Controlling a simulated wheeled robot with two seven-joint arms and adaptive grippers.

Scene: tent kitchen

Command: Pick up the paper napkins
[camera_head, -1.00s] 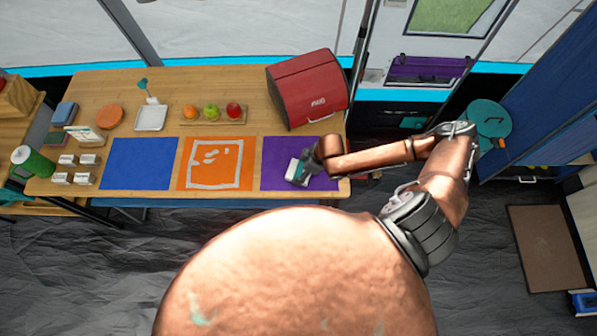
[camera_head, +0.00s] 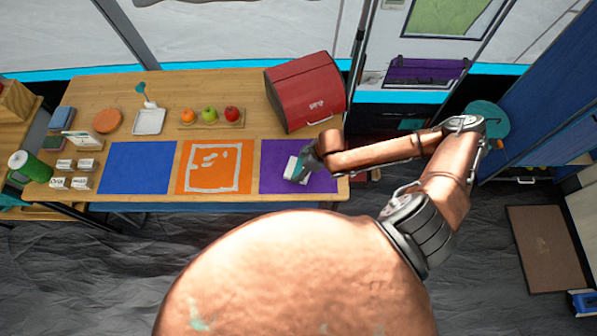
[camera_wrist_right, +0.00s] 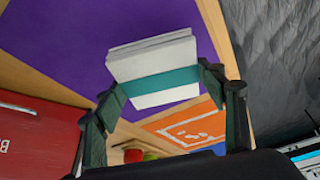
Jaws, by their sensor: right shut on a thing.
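The paper napkins (camera_head: 292,168) are a white stack with a teal band, over the purple mat (camera_head: 325,181) at the table's right end. In the right wrist view the napkins (camera_wrist_right: 153,70) sit between the fingers of my right gripper (camera_wrist_right: 160,85), which is shut on them. In the head view my right gripper (camera_head: 302,168) covers part of the stack. I cannot tell whether the stack touches the mat. My left gripper is not in view.
A red bread box (camera_head: 306,92) stands behind the purple mat. An orange mat (camera_head: 245,150) and a blue mat (camera_head: 135,166) lie to the left. The table's front edge is close to the napkins.

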